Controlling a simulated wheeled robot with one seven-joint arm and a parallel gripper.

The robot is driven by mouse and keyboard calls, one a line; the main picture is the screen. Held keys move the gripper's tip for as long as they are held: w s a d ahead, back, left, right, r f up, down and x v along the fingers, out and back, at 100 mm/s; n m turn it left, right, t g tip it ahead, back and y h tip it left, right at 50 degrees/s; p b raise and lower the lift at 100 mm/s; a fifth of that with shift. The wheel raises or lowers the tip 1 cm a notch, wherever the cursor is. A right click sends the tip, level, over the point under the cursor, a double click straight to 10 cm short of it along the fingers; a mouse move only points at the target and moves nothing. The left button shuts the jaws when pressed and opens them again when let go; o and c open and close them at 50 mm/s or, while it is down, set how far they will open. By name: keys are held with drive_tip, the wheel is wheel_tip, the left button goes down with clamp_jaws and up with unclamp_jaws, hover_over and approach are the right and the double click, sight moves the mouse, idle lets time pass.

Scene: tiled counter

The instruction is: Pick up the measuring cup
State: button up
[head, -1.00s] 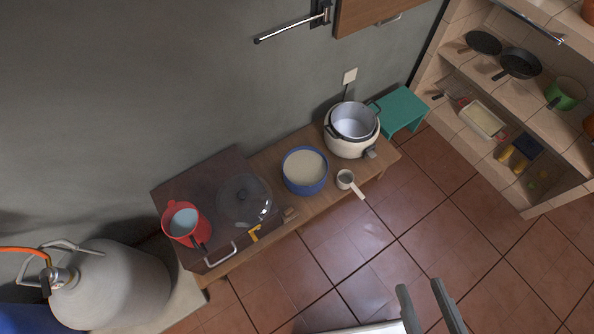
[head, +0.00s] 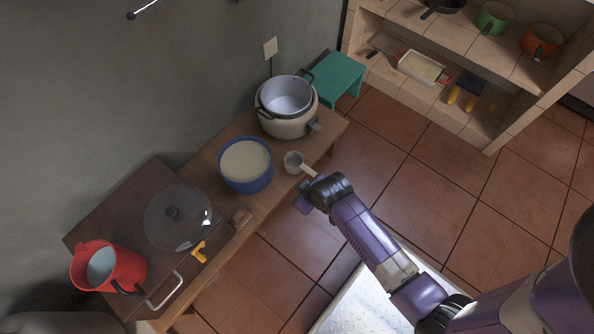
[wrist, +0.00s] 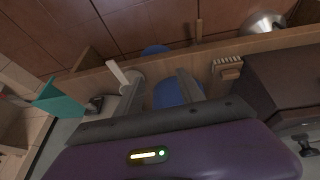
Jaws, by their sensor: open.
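The measuring cup (head: 293,161) is small and pale with a light handle. In the head view it sits near the bench's front edge, beside the blue bowl (head: 246,180), its handle pointing toward my gripper (head: 305,199). My gripper is at the bench's front edge, close to the handle; its fingers are mostly hidden there. In the wrist view my gripper (wrist: 160,76) is open, with two grey fingers apart. The measuring cup's white handle (wrist: 118,73) shows just left of the left finger, outside the gap. The cup's body is partly covered by that finger. Blue shows between the fingers.
A rice cooker (head: 290,122) with a pot stands behind the cup. A glass lid (head: 178,218) and a red pot (head: 112,268) are at the left. A wooden brush-like block (head: 242,217) lies by the front edge. A teal stool (head: 338,78) stands beyond. Tiled floor in front is clear.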

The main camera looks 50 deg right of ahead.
drive_tip(key=w+d+f+g+b, duration=0.2)
drive_tip(key=w+d+f+b, duration=0.1)
drive_tip(key=w+d+f, duration=0.15)
drive_tip(key=g+y+b, duration=0.1)
drive_tip(key=g+b, duration=0.2)
hover_over(309, 170)
drive_tip(key=shift+w+a+r, duration=0.1)
drive_tip(key=shift+a+r, duration=0.05)
drive_tip(key=shift+r, duration=0.15)
wheel_tip(309, 170, down, 8)
drive_tip(key=b, duration=0.4)
drive_tip(key=shift+r, duration=0.25)
clamp_jaws()
